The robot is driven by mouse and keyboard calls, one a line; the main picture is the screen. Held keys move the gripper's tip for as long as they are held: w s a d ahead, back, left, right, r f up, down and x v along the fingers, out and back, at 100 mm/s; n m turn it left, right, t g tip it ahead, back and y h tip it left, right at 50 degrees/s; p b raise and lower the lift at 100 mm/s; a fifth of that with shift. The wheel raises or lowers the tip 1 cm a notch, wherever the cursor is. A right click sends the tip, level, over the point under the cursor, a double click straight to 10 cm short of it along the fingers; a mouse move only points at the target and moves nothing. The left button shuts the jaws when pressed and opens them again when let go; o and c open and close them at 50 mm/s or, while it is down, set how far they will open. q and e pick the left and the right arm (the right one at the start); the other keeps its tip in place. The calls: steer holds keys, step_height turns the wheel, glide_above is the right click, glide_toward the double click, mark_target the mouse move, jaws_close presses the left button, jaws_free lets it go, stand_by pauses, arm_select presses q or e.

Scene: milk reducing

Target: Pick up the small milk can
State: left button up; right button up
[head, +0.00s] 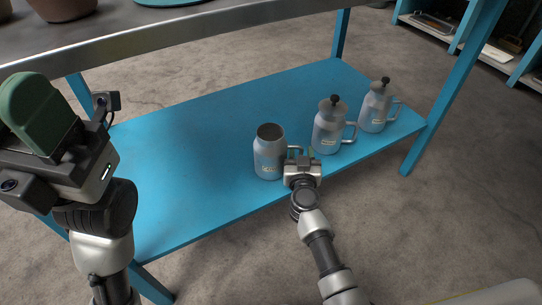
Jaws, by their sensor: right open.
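Three grey metal milk cans with side handles stand upright on the blue shelf (190,130). The left can (268,158) has an open top. The middle can (328,132) and the right can (374,112) have lids with dark knobs. The right can looks smallest, though it is also farther away. My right gripper (300,158) is open at the shelf's front edge, beside the left can's handle and just left of the middle can. Contact with the handle cannot be told. My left gripper (32,112), with a green finger pad, is raised at the left, away from the cans.
A blue table leg (450,95) stands right of the cans. The shelf's left half is clear. Another blue rack (470,40) stands at the far right.

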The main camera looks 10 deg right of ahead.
steer(key=shift+c, duration=0.4)
jaws_close()
stand_by(0.8)
steer(key=shift+r, duration=0.1)
